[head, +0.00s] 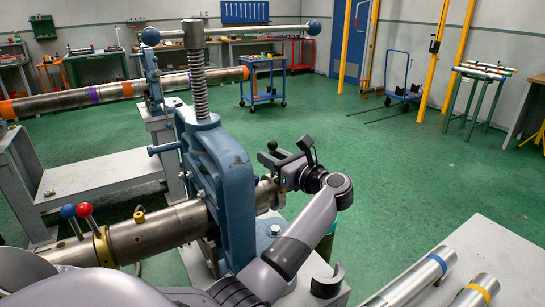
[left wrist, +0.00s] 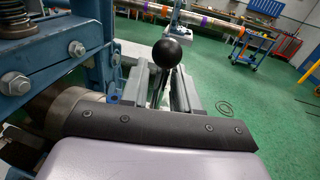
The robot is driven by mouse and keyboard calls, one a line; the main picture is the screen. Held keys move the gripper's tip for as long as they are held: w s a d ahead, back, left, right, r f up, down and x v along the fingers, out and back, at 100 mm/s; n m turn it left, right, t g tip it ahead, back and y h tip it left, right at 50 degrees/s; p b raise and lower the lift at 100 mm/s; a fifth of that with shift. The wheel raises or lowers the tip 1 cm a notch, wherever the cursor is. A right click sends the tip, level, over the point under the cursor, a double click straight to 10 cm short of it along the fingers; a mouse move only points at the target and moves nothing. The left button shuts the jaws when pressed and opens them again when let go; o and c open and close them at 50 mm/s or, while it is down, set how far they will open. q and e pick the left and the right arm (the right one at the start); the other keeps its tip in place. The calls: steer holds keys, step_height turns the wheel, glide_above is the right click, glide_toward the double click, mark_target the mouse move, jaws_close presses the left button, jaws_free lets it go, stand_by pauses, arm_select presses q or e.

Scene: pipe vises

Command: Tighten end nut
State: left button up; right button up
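A blue pipe vise (head: 226,165) with a vertical screw and a long crossbar stands mid-picture in the head view. A steel pipe (head: 165,232) passes through it. A grey metal end piece, perhaps the end nut (head: 267,193), shows just right of the vise. My left gripper (head: 283,172) is at that end piece, its fingertips partly hidden. In the left wrist view a dark bar with screws (left wrist: 150,125) lies beside a round metal part (left wrist: 68,105); contact is unclear. I cannot tell whether the gripper is open or shut. My right gripper is out of view.
Red and blue ball levers (head: 77,210) stand on the pipe at left. A second vise (head: 153,80) holds another long pipe behind. A light table (head: 495,260) with metal tubes is at the lower right. A blue cart (head: 262,92) stands farther back.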

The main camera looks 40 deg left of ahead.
arm_select(q)
jaws_close()
steer(key=shift+a, duration=0.1)
steer(key=shift+w+a+f+h+b, duration=0.15)
steer(key=shift+w+a+h+b, duration=0.1)
steer(key=shift+a+h, duration=0.45)
steer(key=shift+w+a+f+h+b, duration=0.1)
steer(key=shift+w+a+h+b, duration=0.1)
steer(key=shift+a+h, duration=0.45)
steer(key=h, duration=0.1)
steer(key=a+h, duration=0.1)
steer(key=a+f+m+g+h, duration=0.1)
steer(key=h, duration=0.1)
steer(key=shift+w+a, duration=0.1)
steer(key=shift+w, duration=0.2)
steer(key=shift+a, duration=0.1)
